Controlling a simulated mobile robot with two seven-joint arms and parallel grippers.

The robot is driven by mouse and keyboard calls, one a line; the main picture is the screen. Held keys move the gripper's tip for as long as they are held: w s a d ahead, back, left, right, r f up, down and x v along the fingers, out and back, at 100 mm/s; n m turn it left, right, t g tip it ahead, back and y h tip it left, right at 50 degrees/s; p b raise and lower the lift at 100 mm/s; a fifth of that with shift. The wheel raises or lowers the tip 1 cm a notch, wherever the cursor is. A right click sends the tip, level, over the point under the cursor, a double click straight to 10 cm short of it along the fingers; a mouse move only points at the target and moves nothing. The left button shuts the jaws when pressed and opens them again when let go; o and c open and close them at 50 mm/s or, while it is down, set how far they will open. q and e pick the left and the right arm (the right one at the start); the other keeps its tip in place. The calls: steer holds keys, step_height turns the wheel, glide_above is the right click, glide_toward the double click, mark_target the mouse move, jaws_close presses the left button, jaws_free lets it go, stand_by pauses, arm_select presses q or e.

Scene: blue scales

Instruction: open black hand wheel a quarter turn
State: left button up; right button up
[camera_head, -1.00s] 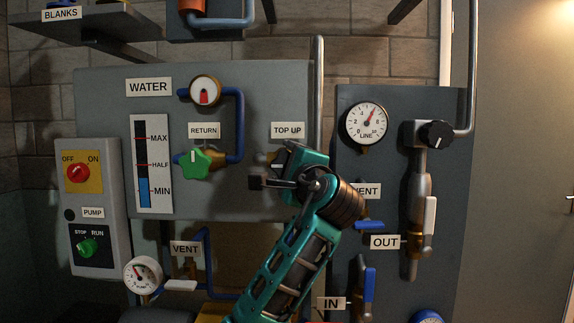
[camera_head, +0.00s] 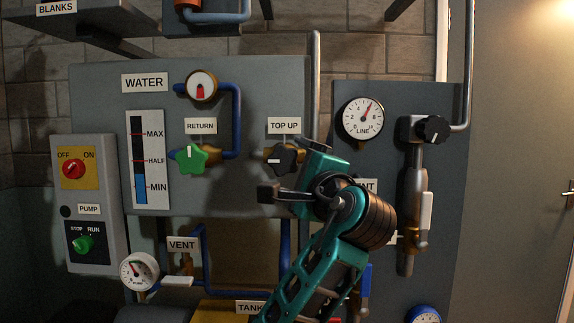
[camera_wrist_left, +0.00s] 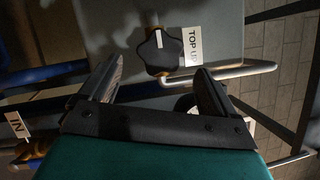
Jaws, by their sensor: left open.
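The black hand wheel (camera_head: 285,160) is a lobed knob with a white mark on its face, on a brass fitting below the TOP UP label (camera_head: 284,125). In the head view the mark lies about level, on the wheel's left side. In the wrist view the wheel (camera_wrist_left: 160,50) lies ahead of my left gripper (camera_wrist_left: 157,78), its fingers spread and empty. The wheel is beyond the fingertips and apart from them. In the head view my left gripper (camera_head: 310,152) is just right of the wheel; its fingers are mostly hidden.
The green RETURN wheel (camera_head: 188,160) is to the left, on the same grey WATER panel (camera_head: 260,80). Another black knob (camera_head: 433,130) is at the upper right, beside the LINE gauge (camera_head: 363,118). My left arm covers part of the right panel. Blue pipes (camera_head: 238,120) stand out from the panel.

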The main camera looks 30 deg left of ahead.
arm_select(q)
steer(key=v, duration=0.5)
steer(key=shift+s+d, duration=0.25)
steer(key=shift+d, duration=0.05)
steer(key=w+d+f+m+t+h, duration=0.1)
steer(key=d+f+h, duration=0.35)
steer(key=f, duration=1.15)
steer(key=w+d+f+m+t+h, duration=0.15)
steer(key=f+h, duration=0.65)
steer(key=f, duration=0.9)
steer(key=s+f+n+g+h+p, duration=0.1)
steer(key=s+f+n+g+h, duration=0.2)
steer(key=s+f+n, duration=0.7)
steer(key=s+d+f+h, duration=0.1)
steer(key=s+f+h, duration=0.1)
steer(key=s+f, duration=0.7)
steer(key=shift+s+f+n, duration=0.15)
steer(key=shift+s+n, duration=0.2)
steer(key=shift+s, duration=0.5)
steer(key=shift+c, duration=0.3)
